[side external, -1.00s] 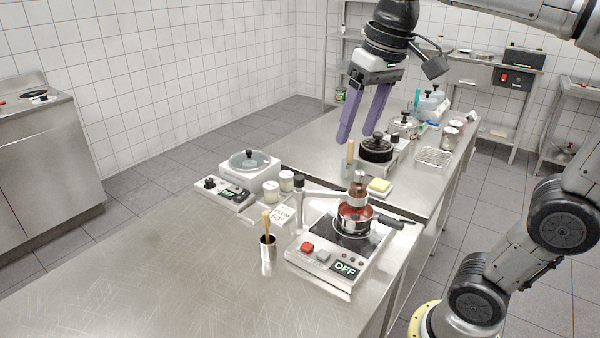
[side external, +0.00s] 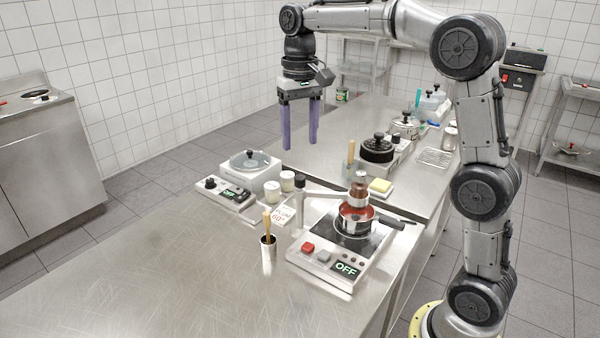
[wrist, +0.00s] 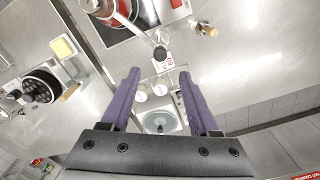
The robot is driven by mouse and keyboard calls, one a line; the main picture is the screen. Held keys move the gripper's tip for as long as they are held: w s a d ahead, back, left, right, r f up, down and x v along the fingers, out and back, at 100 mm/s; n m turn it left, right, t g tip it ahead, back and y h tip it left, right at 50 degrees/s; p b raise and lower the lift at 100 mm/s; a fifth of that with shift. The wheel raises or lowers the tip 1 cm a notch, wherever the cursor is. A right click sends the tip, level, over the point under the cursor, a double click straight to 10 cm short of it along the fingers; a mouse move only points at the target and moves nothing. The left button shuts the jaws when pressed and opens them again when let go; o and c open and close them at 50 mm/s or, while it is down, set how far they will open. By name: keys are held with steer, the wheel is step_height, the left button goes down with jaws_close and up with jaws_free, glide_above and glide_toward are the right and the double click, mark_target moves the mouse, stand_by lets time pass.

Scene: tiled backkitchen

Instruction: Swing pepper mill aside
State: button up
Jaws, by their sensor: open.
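The brown pepper mill (side external: 358,187) stands above the red saucepan (side external: 356,216) on the hob (side external: 341,246). A metal swing arm (side external: 325,194) runs to it from a black-topped post (side external: 299,205) left of the hob. In the wrist view the black post top (wrist: 160,53) shows just beyond my fingertips, with the swing arm (wrist: 130,22) leading to the upper left; the mill is cut by the top edge. My gripper (side external: 300,144) is open and empty, with purple fingers pointing down, high above the counter and apart from the mill and arm.
A white unit with a lidded pan (side external: 248,164), two small jars (side external: 272,191), a sign (side external: 281,216) and a cup with a wooden-handled tool (side external: 268,250) surround the post. A black-lidded pot (side external: 377,149) and yellow block (side external: 380,185) stand behind. The front-left counter is clear.

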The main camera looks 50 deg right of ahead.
mark_target(300, 176)
step_height(300, 176, down, 9)
steer(key=shift+f, duration=0.2)
stand_by(0.3)
jaws_close()
stand_by(1.3)
